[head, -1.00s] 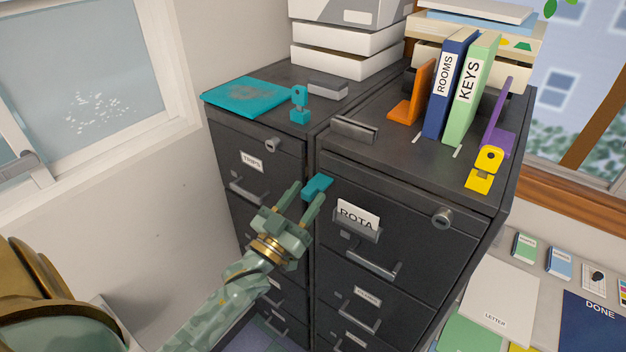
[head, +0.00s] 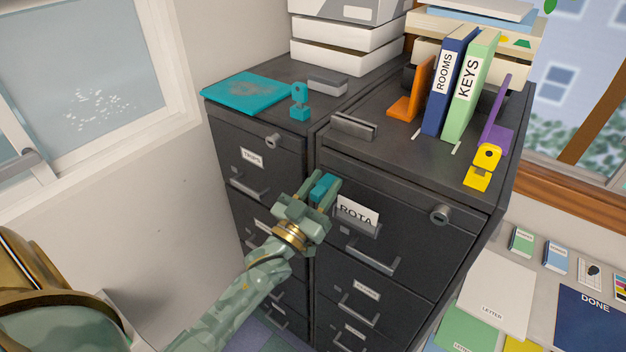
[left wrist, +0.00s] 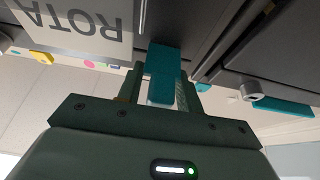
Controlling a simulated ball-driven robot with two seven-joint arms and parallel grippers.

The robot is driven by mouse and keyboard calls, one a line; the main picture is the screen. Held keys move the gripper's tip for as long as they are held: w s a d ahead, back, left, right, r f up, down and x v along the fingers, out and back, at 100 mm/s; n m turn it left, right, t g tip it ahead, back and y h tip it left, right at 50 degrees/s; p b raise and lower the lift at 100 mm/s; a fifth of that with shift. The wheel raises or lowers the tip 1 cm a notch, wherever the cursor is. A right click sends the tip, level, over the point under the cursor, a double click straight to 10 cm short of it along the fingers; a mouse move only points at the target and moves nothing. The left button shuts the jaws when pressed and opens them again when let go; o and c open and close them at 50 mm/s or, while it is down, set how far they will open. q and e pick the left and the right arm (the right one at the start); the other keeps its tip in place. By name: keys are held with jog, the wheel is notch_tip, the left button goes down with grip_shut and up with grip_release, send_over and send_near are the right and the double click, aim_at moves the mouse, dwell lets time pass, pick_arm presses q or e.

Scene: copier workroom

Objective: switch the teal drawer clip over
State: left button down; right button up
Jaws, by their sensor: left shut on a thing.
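The teal drawer clip (head: 322,188) sits at the upper left corner of the right cabinet's top drawer front, left of the ROTA card (head: 357,212). My left gripper (head: 323,187) is shut on it, with a finger on either side. In the left wrist view the teal clip (left wrist: 163,72) lies between the two fingers, against the dark drawer front. The gripper hides part of the clip in the head view. My right gripper is not in view.
The left cabinet (head: 245,135) carries a teal folder (head: 245,91) and a small teal stand-like piece (head: 299,103). The right cabinet top holds binders (head: 445,90), an orange bookend (head: 413,100) and a yellow piece (head: 483,168). Drawer handles (head: 373,258) stick out below.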

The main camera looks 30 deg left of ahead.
pick_arm(q)
jog(key=d, duration=0.8)
jog(key=shift+s+p, duration=0.35)
jog(key=shift+p, duration=0.05)
jog(key=c, duration=1.2)
grip_release()
jog(key=shift+c, duration=0.2)
jog(key=shift+d, duration=0.15)
jog(key=b+v, duration=0.3)
jog(key=v, duration=1.3)
jog(key=shift+s+b, duration=0.2)
jog(key=shift+b, duration=0.2)
